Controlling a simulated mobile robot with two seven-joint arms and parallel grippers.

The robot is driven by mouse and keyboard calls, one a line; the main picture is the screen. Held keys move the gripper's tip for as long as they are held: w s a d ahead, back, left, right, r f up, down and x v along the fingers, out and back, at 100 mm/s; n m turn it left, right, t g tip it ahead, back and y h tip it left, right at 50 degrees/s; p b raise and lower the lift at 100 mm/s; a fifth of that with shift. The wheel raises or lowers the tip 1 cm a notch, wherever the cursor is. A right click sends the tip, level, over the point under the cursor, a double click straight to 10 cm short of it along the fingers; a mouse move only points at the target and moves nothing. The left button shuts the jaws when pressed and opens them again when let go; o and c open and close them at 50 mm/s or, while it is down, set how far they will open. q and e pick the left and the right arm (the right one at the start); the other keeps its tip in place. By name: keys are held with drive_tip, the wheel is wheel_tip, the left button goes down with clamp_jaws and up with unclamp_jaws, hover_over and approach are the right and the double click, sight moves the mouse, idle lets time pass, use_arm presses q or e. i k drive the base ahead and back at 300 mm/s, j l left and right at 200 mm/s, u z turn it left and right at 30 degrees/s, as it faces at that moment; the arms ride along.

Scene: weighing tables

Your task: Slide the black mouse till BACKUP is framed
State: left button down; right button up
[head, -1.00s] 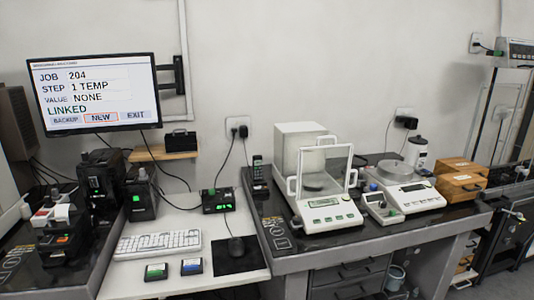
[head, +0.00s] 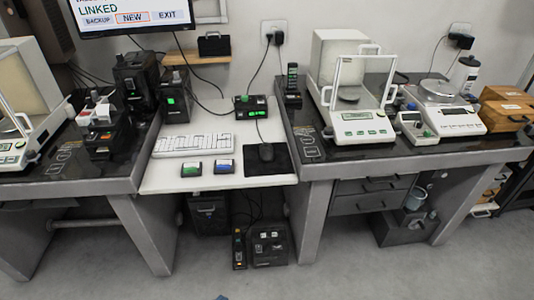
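The black mouse (head: 266,153) lies on a black mouse pad (head: 281,168) at the right of the white desk between the two weighing tables. Its cable runs back from it. The wall monitor (head: 132,14) shows LINKED and a row of buttons: BACKUP, NEW and EXIT. An orange frame is around NEW; BACKUP, to its left, has no orange frame. The top of the screen is cut off by the picture's edge. Neither of my grippers is in view.
A black device (head: 251,106) with green lights stands behind. A balance (head: 358,125) stands on the right table.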

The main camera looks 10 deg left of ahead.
sight(266, 154)
drive_tip(key=i+l+u, duration=0.25)
drive_tip(key=i+l, duration=0.3)
drive_tip(key=i+l+u, duration=0.25)
drive_tip(key=i+l, duration=0.4)
drive_tip(key=l, duration=0.05)
